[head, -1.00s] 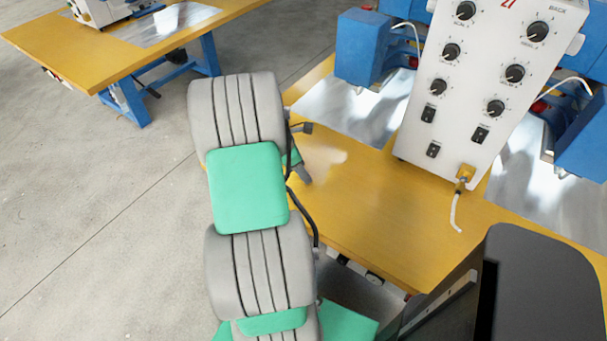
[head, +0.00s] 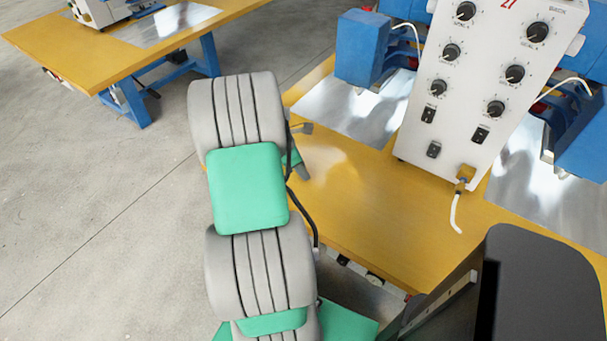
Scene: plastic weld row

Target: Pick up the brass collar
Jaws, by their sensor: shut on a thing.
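My grey and green arm reaches over the front left of the yellow table and covers most of my gripper (head: 302,150). Only small dark and grey parts of it show at the arm's right edge, over the tabletop. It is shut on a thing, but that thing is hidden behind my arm. I cannot see whether it is the brass collar. No loose brass collar shows on the visible tabletop. A brass-coloured fitting (head: 466,174) with a white tube sits at the lower front of the control box; I cannot tell it as the collar.
The white control box (head: 480,90) with several black knobs stands on the yellow table (head: 390,220). Blue machine parts (head: 364,48) and shiny metal plates (head: 350,108) flank it. Tabletop between arm and box is clear. Another yellow table (head: 60,45) stands at upper left, past open floor.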

